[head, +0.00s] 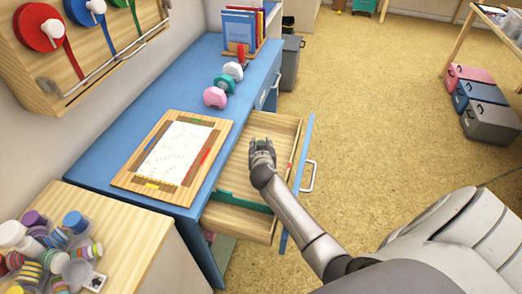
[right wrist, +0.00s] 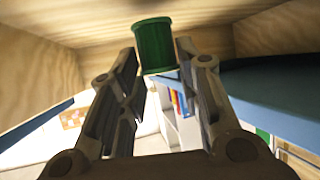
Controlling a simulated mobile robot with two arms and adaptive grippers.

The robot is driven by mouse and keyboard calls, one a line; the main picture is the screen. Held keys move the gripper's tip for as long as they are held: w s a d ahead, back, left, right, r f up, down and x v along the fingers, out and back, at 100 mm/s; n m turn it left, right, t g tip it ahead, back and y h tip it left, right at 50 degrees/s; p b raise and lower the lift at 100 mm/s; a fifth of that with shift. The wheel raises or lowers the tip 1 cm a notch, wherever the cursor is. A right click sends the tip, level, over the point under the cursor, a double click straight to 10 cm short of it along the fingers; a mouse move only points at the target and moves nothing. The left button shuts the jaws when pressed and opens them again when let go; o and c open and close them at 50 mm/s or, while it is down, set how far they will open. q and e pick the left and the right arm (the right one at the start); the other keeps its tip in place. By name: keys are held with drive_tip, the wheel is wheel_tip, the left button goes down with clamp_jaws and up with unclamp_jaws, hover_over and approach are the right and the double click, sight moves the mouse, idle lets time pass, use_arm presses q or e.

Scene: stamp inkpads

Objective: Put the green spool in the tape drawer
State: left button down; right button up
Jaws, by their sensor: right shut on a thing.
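The open wooden drawer (head: 243,222) sticks out from the blue desk, with a blue front and a green divider across its inside. My right gripper (head: 262,145) is over the drawer's far compartment, beyond the divider. In the right wrist view my right gripper (right wrist: 157,55) is shut on the green spool (right wrist: 153,46), held at its fingertips. Wooden drawer walls show around the spool there. In the head view the gripper hides the spool. I cannot tell whether the spool touches the drawer floor. My left gripper is not in view.
A framed board with paper (head: 178,150) lies on the blue desk (head: 190,95). Pink (head: 214,97), green and white small items stand behind it. A wooden cabinet (head: 150,245) with several tape rolls is at the lower left. The floor right of the drawer is clear.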

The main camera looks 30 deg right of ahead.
drive_tip(key=shift+f, duration=0.85)
drive_tip(key=shift+f, duration=0.2)
drive_tip(key=o, duration=0.8)
drive_tip(key=shift+r, duration=0.1)
drive_tip(key=shift+o, duration=0.2)
